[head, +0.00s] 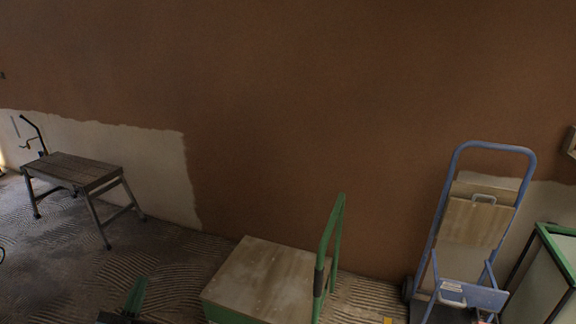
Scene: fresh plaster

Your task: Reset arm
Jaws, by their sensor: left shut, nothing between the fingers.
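My left gripper (136,294) shows in the head view at the bottom edge, left of the middle, as a small dark and green shape above the floor. It is shut, and nothing shows between its fingers. Most of it and its arm lie below the frame. My right gripper is not in view.
A platform cart (262,278) with a green handle stands at bottom centre. A blue hand truck (463,152) leans by the wall at right, near a green-framed box (545,280). A wooden-topped bench (75,168) stands at left. Ridged floor (170,255) lies clear between bench and cart.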

